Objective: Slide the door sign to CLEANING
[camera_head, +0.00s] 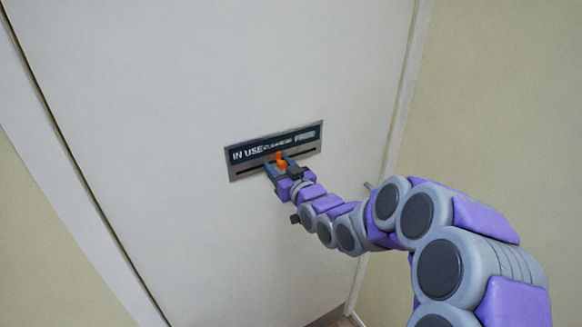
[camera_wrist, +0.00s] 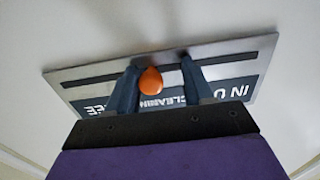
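The door sign is a metal plate (camera_head: 236,172) on the white door, with a dark strip reading IN USE, CLEANING and a third word, FREE, at the right. A dark slot runs below the words. An orange knob (camera_head: 280,159) stands out from the slot, roughly below CLEANING. In the wrist view the sign (camera_wrist: 262,75) appears upside down, and the knob (camera_wrist: 150,81) lies between my two dark fingers. My gripper (camera_wrist: 162,78) is open around the knob. The knob is close to the left finger, with a gap to the right one; I cannot tell whether it touches.
The flat white door (camera_head: 150,90) surrounds the sign, with free room on all sides. Beige walls (camera_head: 500,90) flank the door frame.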

